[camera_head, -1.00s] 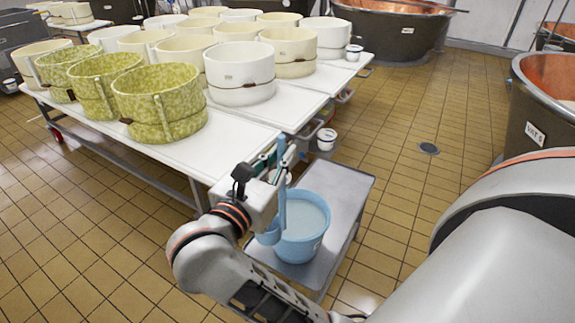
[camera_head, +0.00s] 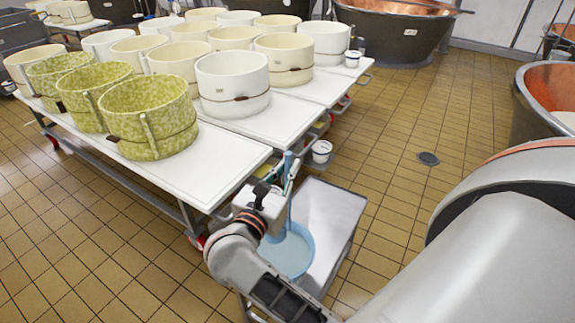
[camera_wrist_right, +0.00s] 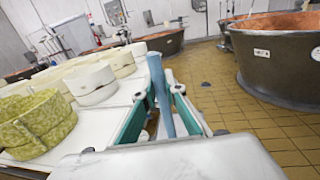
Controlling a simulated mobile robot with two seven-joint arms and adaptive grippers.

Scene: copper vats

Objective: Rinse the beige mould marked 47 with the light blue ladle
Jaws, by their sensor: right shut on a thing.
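My right gripper (camera_head: 286,180) is shut on the handle of the light blue ladle (camera_head: 290,164). It holds the ladle upright beside the front table's right end. The handle also shows between the fingers in the right wrist view (camera_wrist_right: 160,95). The ladle's lower end is over or in the light blue bucket (camera_head: 296,258) of pale liquid; my wrist partly hides this, so I cannot tell which. Several beige moulds stand on the tables, one of them with a small tag (camera_head: 284,58). No number 47 is readable. My left gripper is not in view.
Green mottled moulds (camera_head: 150,118) and a white mould (camera_head: 232,83) stand on the white table (camera_head: 200,165). The bucket is on a low grey cart (camera_head: 330,215). Copper vats (camera_head: 392,30) stand behind and at right.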

